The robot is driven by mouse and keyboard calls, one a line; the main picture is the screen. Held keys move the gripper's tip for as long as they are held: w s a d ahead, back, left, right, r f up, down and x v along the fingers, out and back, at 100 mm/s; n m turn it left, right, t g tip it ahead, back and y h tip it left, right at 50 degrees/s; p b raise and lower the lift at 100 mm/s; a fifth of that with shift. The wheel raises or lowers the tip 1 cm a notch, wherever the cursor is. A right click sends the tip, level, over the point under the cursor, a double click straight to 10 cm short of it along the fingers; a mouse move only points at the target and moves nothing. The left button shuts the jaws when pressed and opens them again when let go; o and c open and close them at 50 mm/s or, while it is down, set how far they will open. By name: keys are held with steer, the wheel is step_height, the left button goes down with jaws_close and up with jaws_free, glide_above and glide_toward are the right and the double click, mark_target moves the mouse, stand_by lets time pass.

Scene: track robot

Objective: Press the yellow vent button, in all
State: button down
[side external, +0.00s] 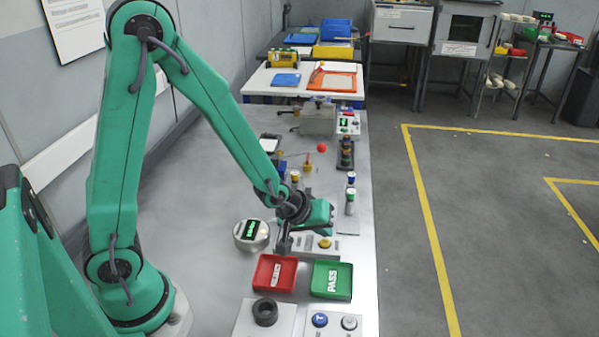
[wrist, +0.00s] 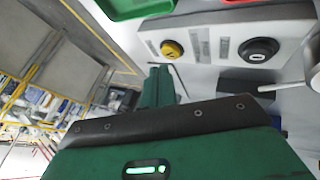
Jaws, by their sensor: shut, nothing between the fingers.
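The yellow button (side external: 325,243) sits on the right part of a pale panel box (side external: 342,249) in the side view. In the wrist view the yellow button (wrist: 171,49) is near the top centre, on the panel's left part, unobstructed. A dark round button (wrist: 258,50) with a white mark is at the panel's other end, with labels between them. My gripper (side external: 322,222) is just behind the yellow button in the side view. In the wrist view its green fingertips (wrist: 160,84) are together and empty, short of the panel. I see no contact with the button.
A red tray (side external: 274,273) and a green PASS tray (side external: 332,279) lie in front of the panel. A round display (side external: 251,235) stands left of it. Small bottles (side external: 350,194) stand behind it on the right. The bench's left middle is clear.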

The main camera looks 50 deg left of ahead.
mark_target(322, 243)
steer(key=shift+r, duration=2.5)
steer(key=shift+r, duration=0.15)
steer(key=s+a+r+m+g, duration=0.1)
steer(key=s+a+r+m, duration=0.1)
steer(key=s+r+m, duration=0.2)
steer(key=s+a+r+m+y, duration=0.1)
steer(key=s+a+r+m, duration=0.2)
steer(key=s+r, duration=0.8)
steer(key=s+m, duration=0.1)
steer(key=s, duration=0.2)
steer(key=shift+g, duration=0.4)
